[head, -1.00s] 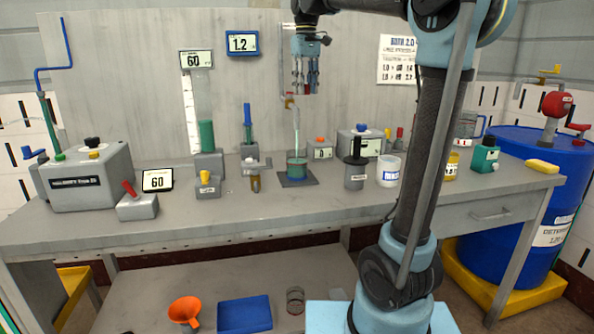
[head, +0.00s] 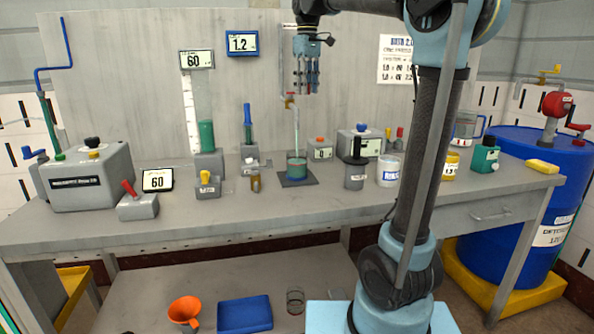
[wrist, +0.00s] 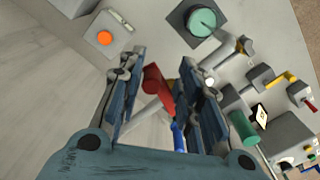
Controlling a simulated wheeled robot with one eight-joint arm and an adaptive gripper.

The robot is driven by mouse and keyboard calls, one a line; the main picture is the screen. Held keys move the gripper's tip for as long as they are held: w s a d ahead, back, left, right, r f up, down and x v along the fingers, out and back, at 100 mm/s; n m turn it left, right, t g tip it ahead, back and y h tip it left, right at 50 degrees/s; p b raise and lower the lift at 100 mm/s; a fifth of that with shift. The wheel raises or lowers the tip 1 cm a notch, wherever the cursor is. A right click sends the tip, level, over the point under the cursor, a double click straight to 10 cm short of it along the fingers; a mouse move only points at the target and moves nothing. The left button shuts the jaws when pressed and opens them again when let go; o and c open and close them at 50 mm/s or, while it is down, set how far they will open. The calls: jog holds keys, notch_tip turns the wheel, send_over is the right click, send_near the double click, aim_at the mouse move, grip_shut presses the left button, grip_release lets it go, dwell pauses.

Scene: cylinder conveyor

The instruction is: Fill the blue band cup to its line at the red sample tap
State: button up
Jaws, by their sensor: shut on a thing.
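The red sample tap (wrist: 157,92) is on the back panel, its red handle between my fingers in the wrist view. My gripper (head: 307,88) hangs at the tap, shut on the handle; the fingers hide most of the tap in the head view. The tap's small spout (head: 290,100) shows just left of the fingers. A pale stream (head: 296,130) falls from it into a clear cup (head: 297,170) with a bluish band low down. The cup stands upright on a dark square pad (head: 313,181) and holds teal liquid, also seen from above (wrist: 202,22). Its fill line is too small to read.
A black-topped grey container (head: 355,170) and a white cup with a blue label (head: 388,172) stand right of the pad. A small brown-based valve (head: 255,182) stands left. A grey box with an orange button (head: 320,149) is behind. The bench front is clear.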

jog(key=shift+w+d+n, duration=0.1)
jog(key=shift+w+n, duration=0.45)
jog(key=shift+n, duration=0.45)
jog(key=shift+w+n, duration=0.55)
jog(key=shift+n, duration=0.45)
jog(key=o, duration=1.7)
jog(key=shift+o, duration=0.2)
notch_tip(320, 180, up, 9)
jog(key=shift+s, duration=0.1)
